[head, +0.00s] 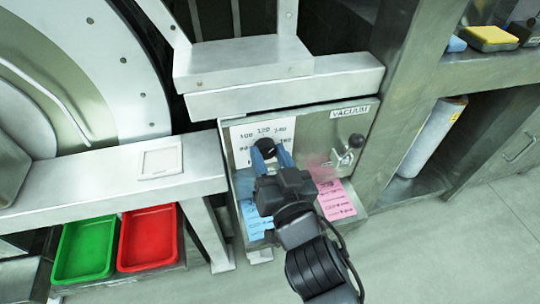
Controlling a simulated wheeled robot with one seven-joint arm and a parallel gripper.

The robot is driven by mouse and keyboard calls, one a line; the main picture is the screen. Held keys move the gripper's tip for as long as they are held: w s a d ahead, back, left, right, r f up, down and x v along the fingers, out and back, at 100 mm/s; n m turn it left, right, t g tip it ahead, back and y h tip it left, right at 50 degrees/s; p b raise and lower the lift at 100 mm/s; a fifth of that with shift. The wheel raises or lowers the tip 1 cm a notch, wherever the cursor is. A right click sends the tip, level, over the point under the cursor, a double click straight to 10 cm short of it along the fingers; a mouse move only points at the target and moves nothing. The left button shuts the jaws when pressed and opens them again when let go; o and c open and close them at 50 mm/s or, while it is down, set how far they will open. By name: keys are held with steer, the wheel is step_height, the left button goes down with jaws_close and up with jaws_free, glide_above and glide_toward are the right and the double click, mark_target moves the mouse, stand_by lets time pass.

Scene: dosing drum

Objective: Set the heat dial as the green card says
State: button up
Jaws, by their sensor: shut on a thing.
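The heat dial has a black knob (266,146) on a white scale plate (240,137) with printed numbers; 100, 120 and 140 read along its top. My gripper (271,154) has its blue fingers shut on this knob. The gripper and wrist hide the lower right of the scale, and the knob's pointer is too small to read. No green card shows in this view. A blue card (255,222) and a pink card (337,200) stand out below the panel; their writing is too small to read.
A vacuum lever (347,157) sits right of the dial, under a VACUUM label (350,111). A green tray (85,250) and a red tray (148,238) lie at lower left. A pale cylinder (432,138) stands at right. The floor at lower right is clear.

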steer(key=shift+r+n, duration=0.1)
steer(key=shift+n, duration=0.2)
steer(key=n+p, duration=0.2)
steer(key=shift+r+n, duration=0.1)
steer(key=shift+n, duration=0.3)
steer(key=n+p, duration=0.1)
steer(key=n, duration=0.1)
steer(key=n+p, duration=0.1)
steer(key=n, duration=0.2)
steer(key=shift+a+g+h, duration=0.15)
steer(key=shift+g+h, duration=0.15)
steer(key=n+p, duration=0.1)
steer(key=n, duration=0.3)
steer(key=shift+a, duration=0.1)
steer(key=n, duration=0.4)
steer(key=shift+s+f+h+p, duration=0.1)
steer(key=shift+f+h+p, duration=0.1)
steer(key=shift+h+p, duration=0.2)
steer(key=shift+n, duration=0.4)
steer(key=o, duration=1.1)
steer(key=shift+c, duration=0.2)
